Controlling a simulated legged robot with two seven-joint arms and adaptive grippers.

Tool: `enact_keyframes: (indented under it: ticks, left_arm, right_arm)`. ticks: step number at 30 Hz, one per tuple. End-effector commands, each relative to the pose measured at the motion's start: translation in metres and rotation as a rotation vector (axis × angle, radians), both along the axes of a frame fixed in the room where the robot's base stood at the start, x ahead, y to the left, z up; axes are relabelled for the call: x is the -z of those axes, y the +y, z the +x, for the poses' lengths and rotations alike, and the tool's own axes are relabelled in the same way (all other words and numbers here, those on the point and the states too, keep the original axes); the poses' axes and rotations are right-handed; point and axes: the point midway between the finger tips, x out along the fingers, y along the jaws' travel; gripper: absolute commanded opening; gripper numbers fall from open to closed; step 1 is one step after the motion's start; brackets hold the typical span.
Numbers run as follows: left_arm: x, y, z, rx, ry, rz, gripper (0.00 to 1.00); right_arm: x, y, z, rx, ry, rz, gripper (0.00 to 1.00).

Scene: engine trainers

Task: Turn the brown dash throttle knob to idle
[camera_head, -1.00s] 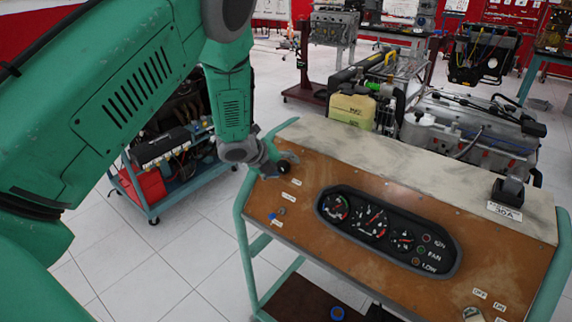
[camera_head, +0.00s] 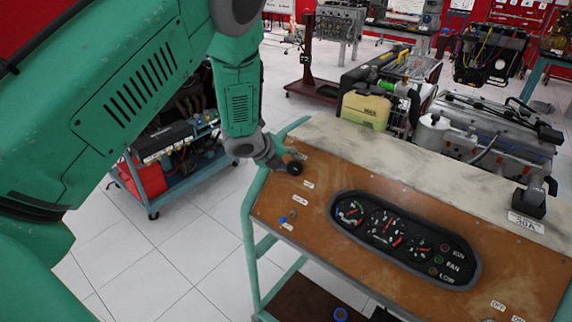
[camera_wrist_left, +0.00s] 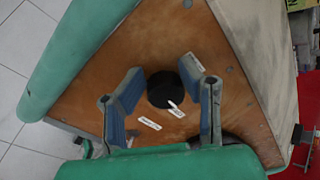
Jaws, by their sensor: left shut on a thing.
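The throttle knob (camera_head: 295,168) is a dark, round knob at the left end of the brown dash panel (camera_head: 310,226). In the left wrist view the knob (camera_wrist_left: 160,90) looks black and has a small white mark near its edge. My left gripper (camera_head: 284,161) is at the knob. The fingers partly hide the knob in the head view. My right gripper is not in view.
The dash has a gauge cluster (camera_head: 403,240) in the middle and a blue knob (camera_head: 283,219) below the throttle knob. A green frame rail (camera_head: 250,235) edges the left side. An engine trainer stands behind.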

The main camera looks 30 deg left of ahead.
Motion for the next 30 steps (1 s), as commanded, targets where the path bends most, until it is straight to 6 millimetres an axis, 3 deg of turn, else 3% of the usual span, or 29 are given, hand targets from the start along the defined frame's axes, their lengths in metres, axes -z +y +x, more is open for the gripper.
enact_keyframes:
  ticks: [1, 2, 11, 30]
  left_arm:
    - [0.015, -0.015, -0.01, 0.019, 0.035, -0.017, 0.04]
    - [0.015, -0.015, -0.011, 0.013, 0.036, -0.023, 0.04]
    - [0.015, -0.014, -0.011, -0.1, 0.046, -0.152, 0.07]
    - [0.02, -0.002, -0.012, -0.512, 0.077, -0.61, 0.07]
  right_arm:
    - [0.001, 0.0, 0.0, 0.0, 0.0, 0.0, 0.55]
    - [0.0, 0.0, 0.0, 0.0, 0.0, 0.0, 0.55]
    - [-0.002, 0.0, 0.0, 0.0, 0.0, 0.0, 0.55]
    - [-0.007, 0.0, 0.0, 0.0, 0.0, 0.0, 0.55]
